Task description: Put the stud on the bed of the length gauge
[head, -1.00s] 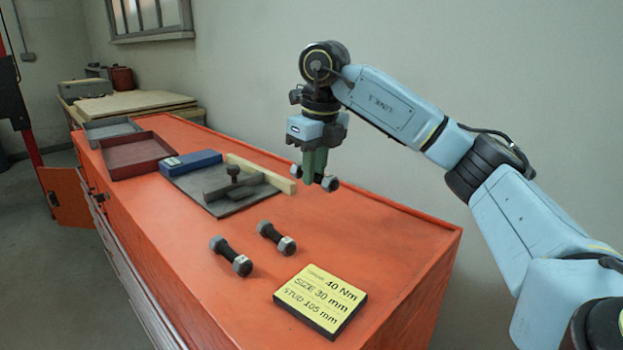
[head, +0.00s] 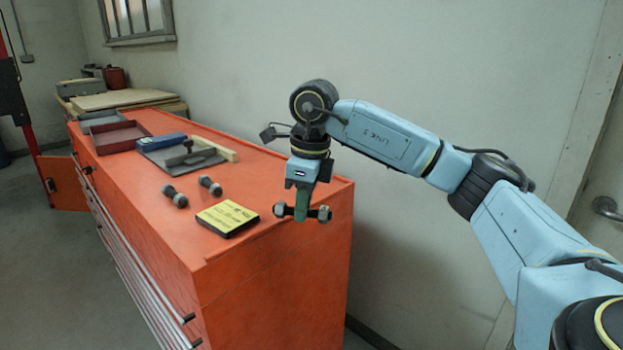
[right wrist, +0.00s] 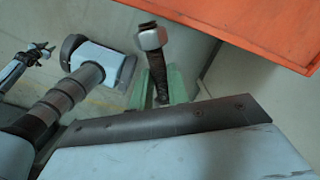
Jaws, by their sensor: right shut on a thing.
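My right gripper (head: 301,214) has green fingers shut on a dark stud (head: 324,213) with a grey nut at each end. The stud lies crosswise, in the air by the bench's near right end. In the right wrist view the stud (right wrist: 158,72) stands out from the green fingers. What looks like the length gauge, a grey plate (head: 208,161) with a blue box (head: 161,142), a dark knobbed block (head: 190,158) and a pale strip (head: 216,147), lies further back on the bench. My left gripper (right wrist: 40,52) shows small in the right wrist view; its opening is unclear.
Two more studs, a left one (head: 174,196) and a right one (head: 210,185), lie on the orange bench (head: 265,270). A yellow-topped sign (head: 228,217) lies near its end. A dark red tray (head: 121,137) and a grey tray (head: 99,117) are at the far end.

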